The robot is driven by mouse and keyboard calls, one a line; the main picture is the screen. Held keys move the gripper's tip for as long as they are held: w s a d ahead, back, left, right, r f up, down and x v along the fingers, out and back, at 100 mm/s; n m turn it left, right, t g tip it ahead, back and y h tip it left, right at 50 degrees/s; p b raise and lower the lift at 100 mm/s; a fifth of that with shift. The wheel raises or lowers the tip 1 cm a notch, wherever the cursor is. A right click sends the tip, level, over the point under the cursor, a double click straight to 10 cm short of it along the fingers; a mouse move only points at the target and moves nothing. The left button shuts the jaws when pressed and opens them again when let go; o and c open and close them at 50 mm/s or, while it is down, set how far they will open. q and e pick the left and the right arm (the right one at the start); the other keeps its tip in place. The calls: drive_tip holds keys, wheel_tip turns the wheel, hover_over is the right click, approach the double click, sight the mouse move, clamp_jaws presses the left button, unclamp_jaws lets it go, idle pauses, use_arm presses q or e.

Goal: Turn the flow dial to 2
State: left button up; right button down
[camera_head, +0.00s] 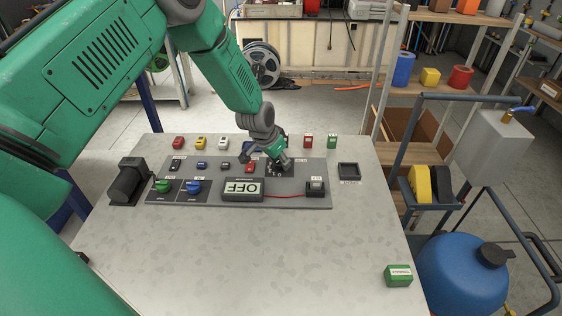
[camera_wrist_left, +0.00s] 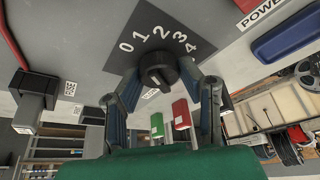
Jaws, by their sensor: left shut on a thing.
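The flow dial is a dark round knob (camera_wrist_left: 158,70) on a dark plate (camera_wrist_left: 135,45) marked 0, 1, 2, 3 and 4, in the left wrist view. My left gripper (camera_wrist_left: 160,76) is shut on the knob, one finger on each side. Which number the knob points at cannot be told. In the head view my left gripper (camera_head: 278,160) reaches down onto the back right of the grey panel (camera_head: 215,183) and hides most of the dial. My right gripper is not in view.
A display reading OFF (camera_head: 242,188) sits in front of the dial, with green (camera_head: 163,186) and blue (camera_head: 194,187) knobs to its left. Several small coloured blocks line the table's back. A green box (camera_head: 398,276) lies at front right. The table's front (camera_head: 240,260) is clear.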

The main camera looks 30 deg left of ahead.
use_arm(q)
drive_tip(key=shift+s+d+f, duration=0.2)
drive_tip(key=shift+s+f, duration=0.05)
drive_tip(key=shift+s, duration=0.05)
drive_tip(key=shift+m, duration=0.4)
drive_tip(key=shift+a+f+m+g+h+b, duration=0.2)
drive_tip(key=shift+a+m+g+h+b, duration=0.3)
drive_tip(key=shift+m+b, duration=0.45)
drive_tip(key=shift+m, duration=0.45)
drive_tip(key=shift+d+r+m+h+b, duration=0.1)
drive_tip(key=shift+d+m+h+b, duration=0.15)
drive_tip(key=shift+m+h+b, duration=0.35)
drive_tip(key=shift+a+m, duration=0.1)
drive_tip(key=shift+m, duration=0.2)
drive_tip(key=shift+a, duration=0.1)
